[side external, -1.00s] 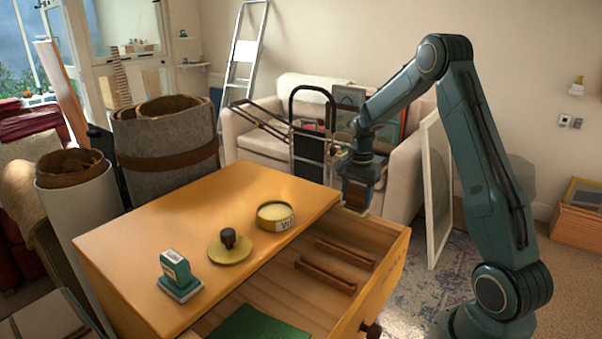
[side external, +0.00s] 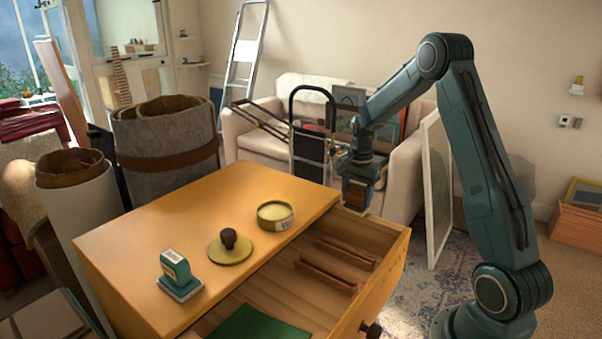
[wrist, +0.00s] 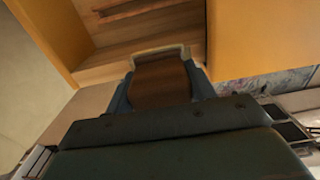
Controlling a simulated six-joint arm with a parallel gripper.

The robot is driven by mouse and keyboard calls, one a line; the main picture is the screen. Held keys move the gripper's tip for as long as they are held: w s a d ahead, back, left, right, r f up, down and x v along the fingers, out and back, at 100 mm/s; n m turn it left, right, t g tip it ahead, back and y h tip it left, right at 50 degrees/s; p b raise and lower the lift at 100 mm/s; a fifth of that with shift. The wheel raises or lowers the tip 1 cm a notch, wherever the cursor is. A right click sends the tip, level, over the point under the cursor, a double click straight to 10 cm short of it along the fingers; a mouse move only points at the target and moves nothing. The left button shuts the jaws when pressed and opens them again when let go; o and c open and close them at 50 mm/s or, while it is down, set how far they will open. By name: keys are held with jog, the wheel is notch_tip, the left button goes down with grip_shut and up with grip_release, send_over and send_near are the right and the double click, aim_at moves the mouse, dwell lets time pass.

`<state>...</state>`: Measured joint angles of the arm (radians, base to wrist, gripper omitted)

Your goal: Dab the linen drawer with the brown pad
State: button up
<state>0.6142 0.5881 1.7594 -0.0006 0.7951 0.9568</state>
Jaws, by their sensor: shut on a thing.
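My gripper (side external: 357,190) is shut on the brown pad (side external: 356,194), a brown block with a pale lower edge. It holds the pad at the far right end of the open drawer (side external: 388,262), just beyond the cabinet top's far corner. The pad also fills the middle of the wrist view (wrist: 162,80), between the fingers (wrist: 160,85), with its pale edge toward the drawer wood. I cannot tell whether the pad touches the drawer. The drawer is pale wood inside and pulled out from the orange-yellow cabinet (side external: 215,205).
Two brown wooden strips (side external: 325,275) and a green sheet (side external: 258,325) lie in the drawer. On the cabinet top stand a round tin (side external: 275,216), a yellow disc with a dark knob (side external: 229,250) and a teal stamp (side external: 178,277). A framed panel (side external: 437,190) leans behind.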

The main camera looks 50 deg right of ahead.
jog(key=shift+a, duration=0.6)
jog(key=shift+d, duration=0.1)
jog(key=shift+d+f, duration=0.15)
jog(key=shift+d, duration=1)
jog(key=shift+a, duration=0.15)
jog(key=shift+a, duration=1.1)
jog(key=shift+d, duration=0.15)
jog(key=shift+d, duration=1.1)
